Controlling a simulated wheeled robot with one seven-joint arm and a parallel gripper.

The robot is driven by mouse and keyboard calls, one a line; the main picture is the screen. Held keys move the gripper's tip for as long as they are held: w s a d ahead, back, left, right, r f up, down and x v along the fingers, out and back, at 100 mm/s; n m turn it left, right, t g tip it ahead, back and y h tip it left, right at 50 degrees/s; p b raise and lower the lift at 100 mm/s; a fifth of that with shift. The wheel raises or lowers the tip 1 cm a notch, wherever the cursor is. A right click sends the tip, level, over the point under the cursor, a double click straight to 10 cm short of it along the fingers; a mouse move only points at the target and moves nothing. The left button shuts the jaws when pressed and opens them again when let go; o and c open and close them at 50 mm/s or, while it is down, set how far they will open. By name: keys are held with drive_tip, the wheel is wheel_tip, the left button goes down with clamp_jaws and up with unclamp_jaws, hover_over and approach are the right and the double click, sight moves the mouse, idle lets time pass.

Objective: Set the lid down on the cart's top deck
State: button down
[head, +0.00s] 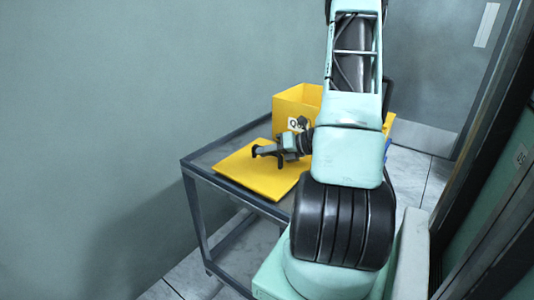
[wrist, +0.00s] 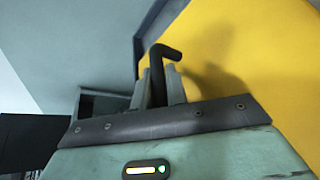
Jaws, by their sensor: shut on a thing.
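The lid (head: 250,178) is a flat yellow square panel, level over the near part of the cart's grey top deck (head: 208,160). I cannot tell whether it touches the deck or is just above it. My gripper (head: 274,152) is shut on a dark bent handle (head: 262,150) over the lid's far right part. In the wrist view, the black handle (wrist: 165,52) stands between my fingers (wrist: 157,85), with the yellow lid (wrist: 250,60) behind it. The handle's join to the lid is hidden.
A yellow open-topped box (head: 285,102) with a white label stands on the deck behind my gripper, partly hidden by my arm. A plain wall (head: 90,130) is close on the left. A dark door frame (head: 480,140) is on the right.

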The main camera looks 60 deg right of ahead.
drive_tip(key=shift+r, duration=0.1)
drive_tip(key=c, duration=1.4)
unclamp_jaws()
